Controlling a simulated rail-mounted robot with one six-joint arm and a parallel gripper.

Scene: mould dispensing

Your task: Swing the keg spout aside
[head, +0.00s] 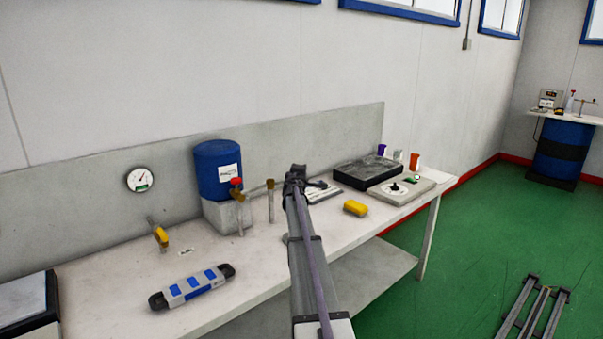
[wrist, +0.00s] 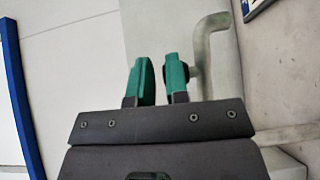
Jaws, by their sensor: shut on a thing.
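The blue keg (head: 218,168) stands on a grey block on the bench, with a red-knobbed brass tap (head: 237,187) at its front. The spout (head: 270,203) is a thin brownish pipe standing out to the right of the keg, its end pointing down. My gripper (head: 291,183) is just right of the spout at about its top height. In the wrist view the spout (wrist: 208,32) is a bent grey pipe beside the right green finger.
A black box (head: 366,172) and a light grey device (head: 401,190) stand at the right. The front middle of the bench is fairly clear.

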